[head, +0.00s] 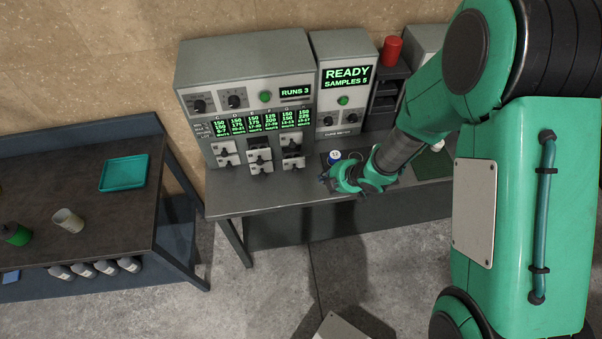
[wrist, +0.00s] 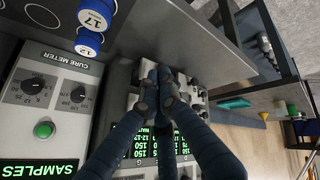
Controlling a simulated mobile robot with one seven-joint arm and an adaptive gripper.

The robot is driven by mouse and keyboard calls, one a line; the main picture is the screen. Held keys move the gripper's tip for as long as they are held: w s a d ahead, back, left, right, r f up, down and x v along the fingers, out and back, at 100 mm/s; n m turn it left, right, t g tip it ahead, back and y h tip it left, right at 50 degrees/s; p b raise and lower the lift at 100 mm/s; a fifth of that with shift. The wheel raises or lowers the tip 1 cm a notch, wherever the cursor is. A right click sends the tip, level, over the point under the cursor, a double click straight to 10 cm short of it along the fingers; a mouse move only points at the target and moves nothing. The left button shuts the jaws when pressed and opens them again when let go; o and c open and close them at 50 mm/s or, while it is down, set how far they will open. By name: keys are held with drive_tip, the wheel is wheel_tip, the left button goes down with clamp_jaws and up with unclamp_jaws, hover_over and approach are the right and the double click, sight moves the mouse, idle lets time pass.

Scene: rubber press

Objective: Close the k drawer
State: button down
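The grey press cabinet (head: 245,75) stands on the bench, with small drawers (head: 292,150) in columns below its green readouts. Some drawers at the middle and right stick out a little; I cannot read which one is k. The letter row above the readouts ends at the right, over the rightmost drawer column. My gripper (head: 327,180) is to the right of and in front of the drawers, low over the bench's front edge. In the wrist view my gripper (wrist: 158,82) has its dark fingers together, nothing seen between them. They cover part of the drawers (wrist: 193,92); contact is unclear.
The cure meter (head: 342,90) stands right of the press. Blue numbered containers (wrist: 90,40) stand on the bench (head: 275,192) beside my gripper. A red cylinder (head: 392,51) sits on a dark rack. A side table (head: 90,205) with a teal tray (head: 123,172) is at left.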

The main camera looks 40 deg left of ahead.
sight(293, 159)
drive_tip(key=s+f, duration=0.1)
drive_tip(key=s+a, duration=0.1)
drive_tip(key=shift+s+a+f+n+g, duration=0.3)
drive_tip(key=shift+f+n+g, duration=0.1)
drive_tip(key=shift+a+f, duration=0.1)
drive_tip(key=x, duration=0.9)
drive_tip(key=shift+a+f+p, duration=0.1)
drive_tip(key=shift+a+p, duration=0.1)
drive_tip(key=shift+p, duration=0.2)
drive_tip(key=shift+w+a+p, duration=0.4)
drive_tip(key=shift+w+a, duration=1.05)
drive_tip(key=shift+a, duration=0.05)
